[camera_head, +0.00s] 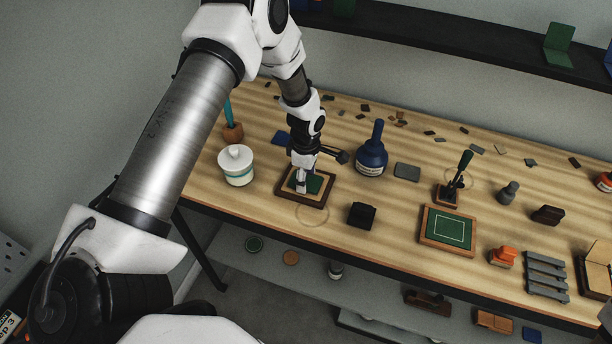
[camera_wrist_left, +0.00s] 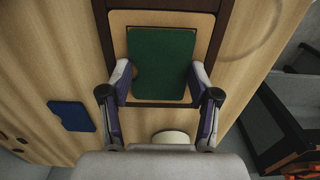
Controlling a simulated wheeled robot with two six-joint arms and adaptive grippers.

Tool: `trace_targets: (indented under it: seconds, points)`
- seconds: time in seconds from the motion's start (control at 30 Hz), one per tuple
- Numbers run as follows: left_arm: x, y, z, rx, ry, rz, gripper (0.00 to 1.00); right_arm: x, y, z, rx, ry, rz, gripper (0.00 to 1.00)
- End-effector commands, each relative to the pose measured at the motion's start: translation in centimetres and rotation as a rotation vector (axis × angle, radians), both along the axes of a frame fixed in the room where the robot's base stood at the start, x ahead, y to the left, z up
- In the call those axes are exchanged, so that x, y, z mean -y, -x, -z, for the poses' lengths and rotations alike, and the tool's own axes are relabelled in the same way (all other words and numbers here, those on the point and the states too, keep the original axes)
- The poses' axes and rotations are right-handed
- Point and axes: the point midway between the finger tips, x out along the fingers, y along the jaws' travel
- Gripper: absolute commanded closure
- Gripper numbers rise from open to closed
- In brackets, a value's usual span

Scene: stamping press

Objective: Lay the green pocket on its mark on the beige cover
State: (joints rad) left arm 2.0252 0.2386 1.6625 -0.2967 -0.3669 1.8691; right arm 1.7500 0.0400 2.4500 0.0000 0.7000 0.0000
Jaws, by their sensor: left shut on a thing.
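The green pocket (camera_wrist_left: 162,58) is a flat, dark green rectangle. It sits between the fingers of my left gripper (camera_wrist_left: 161,75), which is shut on its two sides. In the head view my left gripper (camera_head: 304,184) points down, and the green pocket (camera_head: 315,184) shows partly behind it. The beige cover (camera_wrist_left: 119,21) lies under the pocket in a dark brown frame, with a beige margin showing around the pocket. I cannot tell whether the pocket touches the cover.
A white jar (camera_head: 236,168) stands left of the frame, a blue bottle (camera_head: 371,155) right behind it, and a black block (camera_head: 361,214) to its right. A blue flat piece (camera_wrist_left: 71,116) lies nearby. Farther right is a green board (camera_head: 447,228) with a white outline.

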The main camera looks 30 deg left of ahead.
Motion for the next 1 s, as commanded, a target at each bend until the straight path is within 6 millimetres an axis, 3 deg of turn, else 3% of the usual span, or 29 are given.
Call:
trace_targets:
  seconds: [0.17,0.2,0.27,0.5,0.57,1.0]
  points:
    - [0.01,-0.01,0.23,0.000,0.000,0.000,0.64,0.00,0.00,0.09,0.000,0.000,0.000,0.46]
    - [0.01,0.00,0.24,0.000,0.000,0.000,0.31,0.00,0.00,0.09,0.000,0.000,0.000,0.46]
    - [0.00,0.00,0.24,0.000,0.000,0.000,0.10,0.00,0.00,0.09,0.000,0.000,0.000,0.46]
    - [0.00,0.00,0.24,0.000,0.000,0.000,0.09,0.00,0.00,0.09,0.000,0.000,0.000,0.46]
    - [0.00,0.01,0.24,0.000,0.000,0.000,0.18,0.00,0.00,0.09,0.000,0.000,0.000,0.46]
    - [0.00,0.00,0.24,0.000,0.000,0.000,0.18,0.00,0.00,0.09,0.000,0.000,0.000,0.46]
